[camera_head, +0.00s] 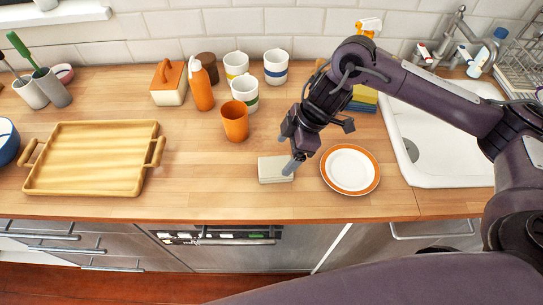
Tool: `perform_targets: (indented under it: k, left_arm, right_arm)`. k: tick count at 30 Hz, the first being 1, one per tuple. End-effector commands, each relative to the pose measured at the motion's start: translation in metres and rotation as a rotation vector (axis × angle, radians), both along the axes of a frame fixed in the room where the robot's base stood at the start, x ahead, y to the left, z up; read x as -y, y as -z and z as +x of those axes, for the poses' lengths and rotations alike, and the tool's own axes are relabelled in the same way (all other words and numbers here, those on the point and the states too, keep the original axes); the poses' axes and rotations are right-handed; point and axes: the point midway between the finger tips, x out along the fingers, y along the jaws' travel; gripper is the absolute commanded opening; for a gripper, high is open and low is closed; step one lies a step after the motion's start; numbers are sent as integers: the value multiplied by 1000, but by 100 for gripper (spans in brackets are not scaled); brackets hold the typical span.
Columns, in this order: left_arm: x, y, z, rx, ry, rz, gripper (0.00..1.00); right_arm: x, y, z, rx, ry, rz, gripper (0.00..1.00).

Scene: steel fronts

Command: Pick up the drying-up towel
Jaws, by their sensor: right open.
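A small folded pale grey-beige cloth, which looks like the drying-up towel (272,177), lies on the wooden worktop near its front edge, left of a plate. My right gripper (291,152) is open and points down at the towel's right side. One fingertip overlaps the towel's right part in the picture; I cannot tell whether it touches. Part of the towel is hidden behind that finger. My left gripper is not in view.
An orange-rimmed white plate (350,170) lies close right of the towel. An orange cup (235,121), an orange bottle (201,88) and several mugs stand behind. A wooden tray (92,190) is at left, a white sink (450,155) at right. Worktop left of the towel is clear.

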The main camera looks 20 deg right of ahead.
Motion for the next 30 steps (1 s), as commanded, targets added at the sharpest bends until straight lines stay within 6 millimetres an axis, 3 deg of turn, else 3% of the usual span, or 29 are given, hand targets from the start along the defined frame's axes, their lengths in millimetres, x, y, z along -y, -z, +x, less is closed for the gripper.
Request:
perform_targets:
  k: [7, 11, 16, 21, 24, 30]
  left_arm:
    - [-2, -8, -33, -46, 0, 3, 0]
    - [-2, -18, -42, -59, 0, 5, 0]
    - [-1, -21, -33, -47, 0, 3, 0]
    - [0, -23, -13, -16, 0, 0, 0]
    - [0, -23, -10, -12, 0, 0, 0]
    - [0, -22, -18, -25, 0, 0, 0]
  right_arm:
    - [-11, 24, 3, -3, -1, 1, 80]
    - [-18, 41, 8, -2, -1, 0, 80]
    - [-26, 62, 10, -1, -2, 1, 80]
    - [-27, 66, 11, 2, -1, 0, 80]
    - [-27, 66, 10, 2, -1, 1, 80]
    - [-27, 66, 11, 2, -1, 1, 55]
